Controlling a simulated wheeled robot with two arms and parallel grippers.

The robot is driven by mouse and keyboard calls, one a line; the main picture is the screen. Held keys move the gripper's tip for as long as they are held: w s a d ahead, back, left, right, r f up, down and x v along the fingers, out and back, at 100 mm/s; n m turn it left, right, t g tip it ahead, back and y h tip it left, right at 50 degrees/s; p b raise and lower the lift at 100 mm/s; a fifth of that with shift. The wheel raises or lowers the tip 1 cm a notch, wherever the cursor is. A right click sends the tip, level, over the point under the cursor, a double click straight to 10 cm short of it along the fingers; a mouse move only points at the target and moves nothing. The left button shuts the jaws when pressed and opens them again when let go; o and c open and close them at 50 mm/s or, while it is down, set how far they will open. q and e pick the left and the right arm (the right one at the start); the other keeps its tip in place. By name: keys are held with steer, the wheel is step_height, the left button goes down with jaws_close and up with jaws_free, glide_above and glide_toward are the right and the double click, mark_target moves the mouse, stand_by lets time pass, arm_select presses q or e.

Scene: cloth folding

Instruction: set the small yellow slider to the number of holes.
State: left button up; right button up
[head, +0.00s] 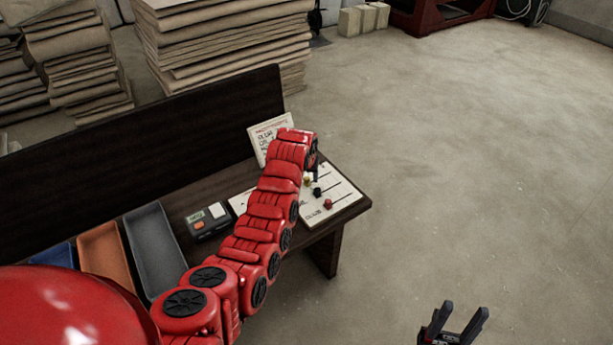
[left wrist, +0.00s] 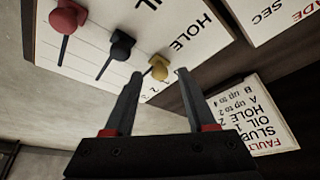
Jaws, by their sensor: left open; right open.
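The small yellow slider (head: 307,181) sits on a white board (head: 340,190) on the dark bench. In the left wrist view the yellow slider (left wrist: 159,68) is by the printed word HOLE. A black slider (left wrist: 120,45) and a red slider (left wrist: 68,17) are beside it, each on its own line. My left gripper (head: 314,167) is open over the board. In the left wrist view its fingertips (left wrist: 159,74) lie on either side of the yellow slider, and I cannot tell if they touch it. My right gripper (head: 456,322) is open and empty, away from the bench.
A printed card (head: 270,137) leans at the back of the bench; its readable words include FAULT, SLUB and OIL. A small grey device (head: 208,222) and black, orange and blue trays (head: 106,258) stand further left. The floor at right is clear.

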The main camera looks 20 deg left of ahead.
arm_select(q)
jaws_close()
stand_by(1.4)
